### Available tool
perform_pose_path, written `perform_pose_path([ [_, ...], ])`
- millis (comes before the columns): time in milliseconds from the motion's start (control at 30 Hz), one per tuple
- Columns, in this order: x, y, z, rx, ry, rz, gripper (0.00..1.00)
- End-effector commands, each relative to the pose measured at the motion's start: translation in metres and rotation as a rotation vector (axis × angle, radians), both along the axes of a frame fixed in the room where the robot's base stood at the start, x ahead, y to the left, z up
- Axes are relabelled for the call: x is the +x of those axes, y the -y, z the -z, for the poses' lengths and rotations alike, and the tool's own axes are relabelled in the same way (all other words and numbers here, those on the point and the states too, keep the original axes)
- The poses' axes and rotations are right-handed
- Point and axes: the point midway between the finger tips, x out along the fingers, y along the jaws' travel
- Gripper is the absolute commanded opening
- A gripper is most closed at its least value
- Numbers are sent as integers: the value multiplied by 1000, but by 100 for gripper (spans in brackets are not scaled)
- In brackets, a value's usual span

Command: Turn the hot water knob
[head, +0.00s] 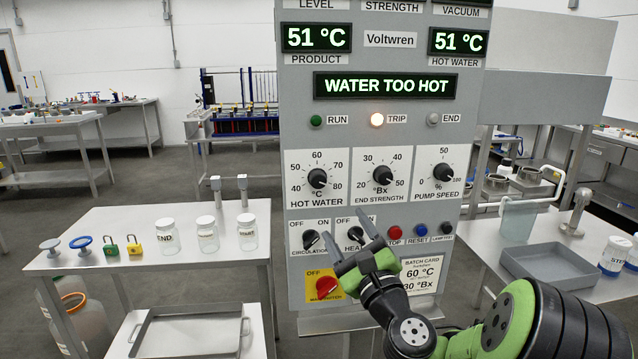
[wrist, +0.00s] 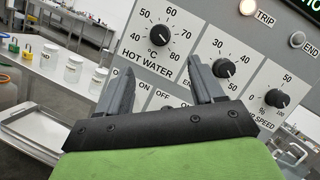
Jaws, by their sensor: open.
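The hot water knob (head: 317,178) is a black dial on the grey control panel (head: 300,130), at the left of a row of three dials. Its scale runs from 40 to 80 °C. It also shows in the wrist view (wrist: 160,35), above and between my fingers. My gripper (head: 350,233) is open and empty, in front of the lower panel near the circulation and heat switches. In the wrist view my gripper (wrist: 162,85) has its two fingers apart, pointing at the panel below the hot water dial. The knob is apart from the fingers.
The end strength knob (head: 381,174) and pump speed knob (head: 443,172) sit to the right. Below are the circulation switch (head: 310,240) and a red main switch (head: 326,285). The display (head: 386,86) reads WATER TOO HOT, and the trip lamp (head: 377,120) glows. Side tables hold jars and a tray.

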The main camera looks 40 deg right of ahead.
Motion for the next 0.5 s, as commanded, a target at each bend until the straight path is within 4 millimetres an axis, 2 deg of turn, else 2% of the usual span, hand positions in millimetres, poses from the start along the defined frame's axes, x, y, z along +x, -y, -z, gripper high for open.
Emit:
perform_pose_path([
  [33, 9, 2, -9, -1, 1, -7, 67],
  [133, 24, 7, -13, -1, 0, -6, 67],
  [400, 84, 30, -35, -5, 0, -4, 67],
  [500, 100, 37, -40, -4, 0, -2, 67],
])
